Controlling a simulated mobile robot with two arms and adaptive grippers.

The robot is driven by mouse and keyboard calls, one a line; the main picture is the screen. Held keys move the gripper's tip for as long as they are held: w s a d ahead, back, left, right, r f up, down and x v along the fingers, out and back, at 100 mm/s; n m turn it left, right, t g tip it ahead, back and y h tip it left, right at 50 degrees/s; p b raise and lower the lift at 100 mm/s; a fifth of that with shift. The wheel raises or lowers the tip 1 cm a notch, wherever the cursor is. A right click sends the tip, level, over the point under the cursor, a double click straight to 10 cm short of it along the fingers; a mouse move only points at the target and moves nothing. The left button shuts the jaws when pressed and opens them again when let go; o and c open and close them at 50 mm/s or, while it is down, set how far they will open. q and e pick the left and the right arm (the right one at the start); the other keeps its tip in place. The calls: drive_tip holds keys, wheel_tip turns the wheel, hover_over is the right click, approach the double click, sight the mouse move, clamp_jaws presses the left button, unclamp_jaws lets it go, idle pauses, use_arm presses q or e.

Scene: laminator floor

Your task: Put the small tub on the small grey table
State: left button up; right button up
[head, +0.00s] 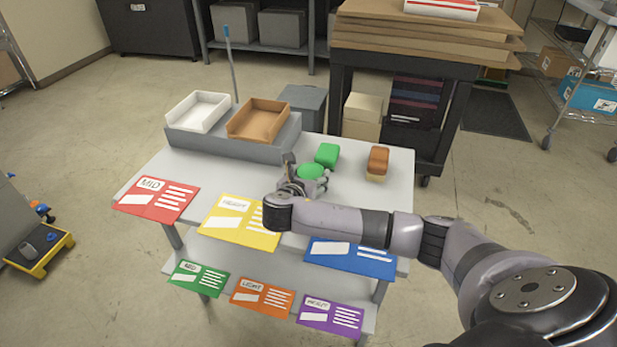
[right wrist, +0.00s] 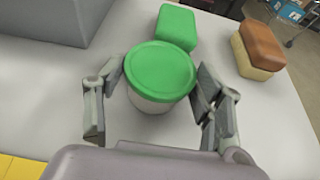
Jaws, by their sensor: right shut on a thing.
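The small tub (right wrist: 160,72) is round and pale with a green lid. In the head view its green lid (head: 311,171) shows above my right gripper (head: 304,184). In the right wrist view the fingers of my right gripper (right wrist: 160,88) stand on both sides of the tub, shut on it. The tub is upright, over the top of a grey table (head: 345,203). I cannot tell whether its base touches the top. My left gripper is out of view.
A green block (head: 327,155) and a brown-and-tan block (head: 378,162) stand behind the tub. White (head: 197,111) and brown (head: 259,119) trays sit on a grey riser at the back left. A dark cart (head: 400,75) stands behind.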

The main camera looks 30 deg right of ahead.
drive_tip(key=shift+f, duration=0.15)
drive_tip(key=o, duration=1.2)
drive_tip(key=shift+s+a+r, duration=0.15)
drive_tip(key=shift+a+r, duration=0.05)
drive_tip(key=shift+a, duration=0.05)
drive_tip(key=v, duration=1.1)
drive_tip(key=shift+s+a, duration=0.15)
drive_tip(key=shift+s, duration=0.05)
